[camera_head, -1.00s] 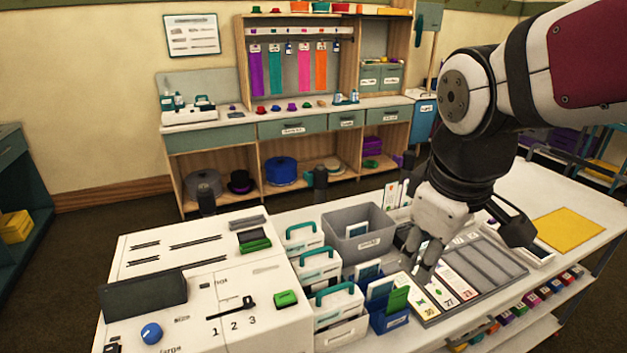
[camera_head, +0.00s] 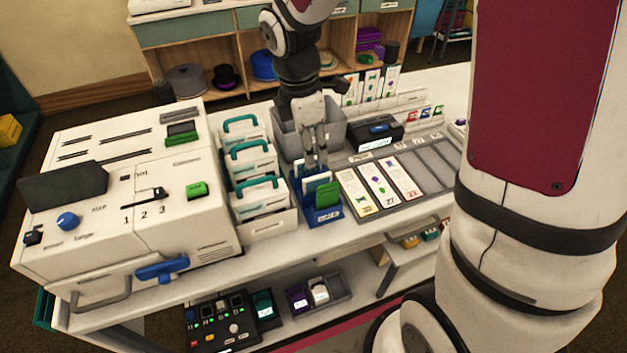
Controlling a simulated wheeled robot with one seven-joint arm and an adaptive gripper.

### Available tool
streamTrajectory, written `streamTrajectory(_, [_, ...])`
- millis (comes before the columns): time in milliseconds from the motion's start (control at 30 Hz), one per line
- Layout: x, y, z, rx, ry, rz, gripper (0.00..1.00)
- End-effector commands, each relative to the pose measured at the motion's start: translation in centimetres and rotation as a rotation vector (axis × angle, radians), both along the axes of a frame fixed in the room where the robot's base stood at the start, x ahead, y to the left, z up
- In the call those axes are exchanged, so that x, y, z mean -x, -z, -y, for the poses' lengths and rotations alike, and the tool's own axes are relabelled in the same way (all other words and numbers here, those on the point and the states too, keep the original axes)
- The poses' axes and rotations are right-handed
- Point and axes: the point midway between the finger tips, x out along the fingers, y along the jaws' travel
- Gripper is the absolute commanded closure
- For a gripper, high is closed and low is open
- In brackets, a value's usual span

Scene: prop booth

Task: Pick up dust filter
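No part is clearly labelled as the dust filter, so I cannot tell which it is. A small blue bin (camera_head: 326,217) holds upright flat pieces: a pale blue-edged panel (camera_head: 314,183) and a green piece (camera_head: 328,195) in front. My gripper (camera_head: 317,164) points down at the back of this bin, close to the panels. Its fingers look near each other, but whether they hold a panel is too small to tell. White cases with teal handles (camera_head: 260,193) stand in a row left of the bin.
A white machine (camera_head: 190,225) with a blue knob fills the left. A grey bin (camera_head: 335,130) stands behind my gripper. A grey card tray (camera_head: 385,207) lies right of the blue bin, with a black device (camera_head: 375,137) behind it. A lower shelf (camera_head: 365,290) holds small items.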

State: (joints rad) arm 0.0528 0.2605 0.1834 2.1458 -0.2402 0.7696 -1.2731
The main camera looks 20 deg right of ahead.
Motion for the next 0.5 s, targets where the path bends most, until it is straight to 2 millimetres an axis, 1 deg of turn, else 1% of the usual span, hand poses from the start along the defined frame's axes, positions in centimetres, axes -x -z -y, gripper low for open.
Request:
streamTrajectory(33, [0.1,1.2,0.2,0.001,0.000,-0.005,0.67])
streamTrajectory(200, [0.0,3.8,0.5,0.001,0.001,-0.004,0.67])
streamTrajectory(300, [0.0,4.7,0.6,0.001,0.001,-0.002,0.67])
streamTrajectory(433, [0.0,5.3,0.7,0.001,0.002,-0.001,0.67])
streamTrajectory(500, [0.0,6.0,0.9,0.001,0.003,-0.003,0.67])
